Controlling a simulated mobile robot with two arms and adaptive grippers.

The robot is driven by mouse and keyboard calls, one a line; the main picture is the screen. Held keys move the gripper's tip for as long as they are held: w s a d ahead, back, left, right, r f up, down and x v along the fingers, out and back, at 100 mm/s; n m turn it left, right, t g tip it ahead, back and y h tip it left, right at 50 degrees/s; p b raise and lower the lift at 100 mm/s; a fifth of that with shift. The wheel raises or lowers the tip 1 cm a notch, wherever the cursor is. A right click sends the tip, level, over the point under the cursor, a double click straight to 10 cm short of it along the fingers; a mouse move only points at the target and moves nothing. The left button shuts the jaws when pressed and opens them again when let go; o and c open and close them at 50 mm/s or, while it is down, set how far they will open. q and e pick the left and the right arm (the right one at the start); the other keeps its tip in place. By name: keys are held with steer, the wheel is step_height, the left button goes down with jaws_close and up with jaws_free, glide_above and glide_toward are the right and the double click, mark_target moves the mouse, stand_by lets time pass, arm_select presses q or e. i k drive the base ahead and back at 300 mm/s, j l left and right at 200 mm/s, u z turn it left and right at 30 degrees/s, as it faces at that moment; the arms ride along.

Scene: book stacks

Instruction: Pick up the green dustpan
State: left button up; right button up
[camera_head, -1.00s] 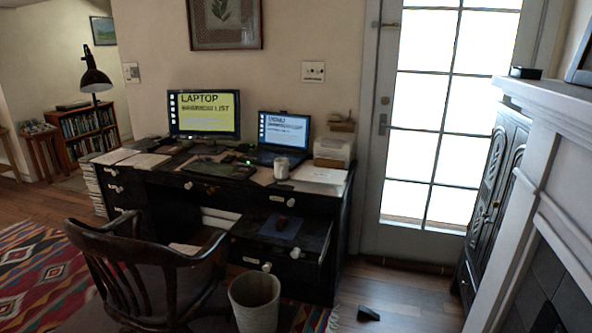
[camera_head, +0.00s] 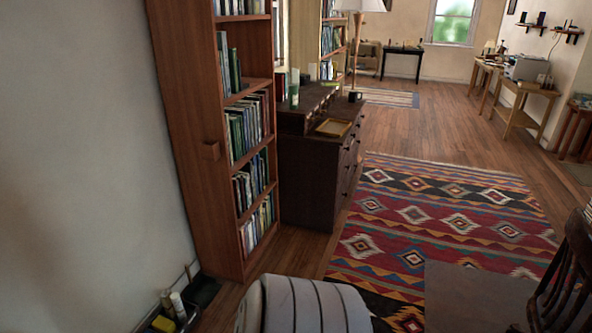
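A dark greenish, pan-like thing (camera_head: 203,291), which may be the green dustpan, is on the floor at the lower left. It sits between the white wall and the foot of the tall bookcase, with a thin pale handle-like part rising against the wall. It is small and dim, so I cannot be sure what it is. Neither of my grippers is in view.
A dark caddy with bottles and a yellow item (camera_head: 162,324) stands just in front of it. A tall bookcase (camera_head: 187,130) and a dark dresser (camera_head: 310,185) line the left. A pale striped rounded thing (camera_head: 302,306) fills the bottom middle. A patterned rug (camera_head: 440,225) covers open floor; a wooden chair (camera_head: 570,270) is right.

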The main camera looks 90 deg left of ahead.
mark_target(202, 291)
steer(key=u, duration=3.6)
steer(key=i+u, duration=0.1)
